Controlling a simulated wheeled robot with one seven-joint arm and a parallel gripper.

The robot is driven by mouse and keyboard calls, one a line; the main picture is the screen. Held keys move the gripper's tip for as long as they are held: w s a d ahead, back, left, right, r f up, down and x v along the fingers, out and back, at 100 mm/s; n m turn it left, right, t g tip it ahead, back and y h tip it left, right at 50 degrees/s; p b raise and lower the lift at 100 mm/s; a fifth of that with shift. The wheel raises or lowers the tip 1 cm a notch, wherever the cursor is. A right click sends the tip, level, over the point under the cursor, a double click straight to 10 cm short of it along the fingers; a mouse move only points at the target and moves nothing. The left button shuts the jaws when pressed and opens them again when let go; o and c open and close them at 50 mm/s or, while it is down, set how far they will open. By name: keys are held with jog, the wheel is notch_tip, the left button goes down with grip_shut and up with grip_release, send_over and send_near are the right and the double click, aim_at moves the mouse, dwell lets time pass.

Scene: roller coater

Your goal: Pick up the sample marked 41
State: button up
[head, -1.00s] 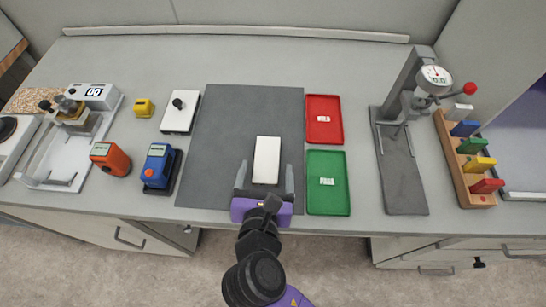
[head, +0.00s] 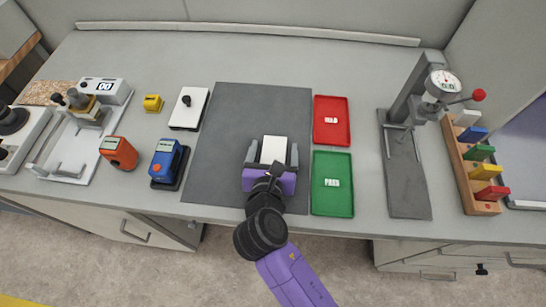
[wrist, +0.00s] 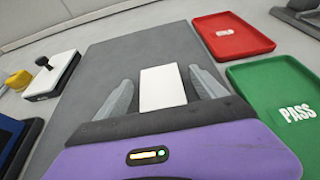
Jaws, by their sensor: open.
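A white rectangular sample plate (head: 273,150) lies on the dark grey mat (head: 235,120). No number can be read on it in either view. My gripper (head: 273,153) is open, with one finger on each side of the plate and its lower part hidden behind the purple gripper body in the head view. In the wrist view the plate (wrist: 162,88) lies between the two grey fingers (wrist: 160,95), with a gap on both sides. I cannot tell how high the fingers are above the mat.
To the right are a red tray (head: 332,121) and a green tray (head: 333,184) marked PASS. A gauge stand (head: 405,160) and a rack of coloured blocks (head: 470,170) stand farther right. Blue (head: 167,163) and orange (head: 118,152) devices sit to the left. The mat's far part is clear.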

jog(key=c, duration=1.5)
jog(key=shift+r, duration=0.1)
